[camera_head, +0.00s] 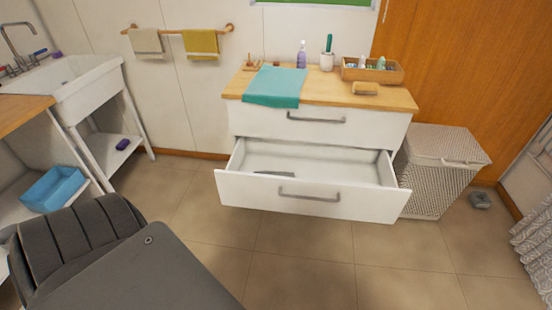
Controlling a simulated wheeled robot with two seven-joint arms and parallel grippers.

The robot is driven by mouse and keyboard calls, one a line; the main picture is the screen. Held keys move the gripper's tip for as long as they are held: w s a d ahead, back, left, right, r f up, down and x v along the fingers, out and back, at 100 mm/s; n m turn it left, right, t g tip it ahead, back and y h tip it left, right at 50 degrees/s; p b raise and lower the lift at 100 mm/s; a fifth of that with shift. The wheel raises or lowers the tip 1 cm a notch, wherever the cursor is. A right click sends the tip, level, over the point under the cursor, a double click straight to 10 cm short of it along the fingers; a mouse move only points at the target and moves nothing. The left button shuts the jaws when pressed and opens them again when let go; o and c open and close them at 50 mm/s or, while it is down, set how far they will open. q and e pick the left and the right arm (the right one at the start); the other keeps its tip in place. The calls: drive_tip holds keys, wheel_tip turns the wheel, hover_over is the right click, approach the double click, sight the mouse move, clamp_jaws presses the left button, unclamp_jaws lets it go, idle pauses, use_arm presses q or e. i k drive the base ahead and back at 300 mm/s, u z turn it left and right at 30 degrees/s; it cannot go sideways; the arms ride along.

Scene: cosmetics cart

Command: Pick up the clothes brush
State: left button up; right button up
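A brush (365,88) with a light wooden body lies on the wooden top of the white drawer cabinet (268,121), near its front edge and right of centre. It looks like the clothes brush, though it is small in this view. It lies in front of a wooden tray and nothing covers it. Neither of my grippers shows in the head view.
The lower drawer (306,197) stands pulled out, with a dark flat item (273,173) inside. A teal cloth (275,87), purple bottle (301,55), white cup (327,62) and wooden tray (394,76) share the top. A hamper (430,175) stands right. Floor in front is clear.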

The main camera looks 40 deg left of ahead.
sight(360, 88)
drive_tip(key=z, duration=0.45)
drive_tip(key=k, duration=0.55)
drive_tip(key=z, duration=0.9)
drive_tip(key=i, duration=2.55)
drive_tip(key=u, duration=0.65)
drive_tip(key=i, duration=1)
drive_tip(key=u, duration=1.55)
drive_tip(key=i, duration=0.9)
drive_tip(key=u, duration=0.8)
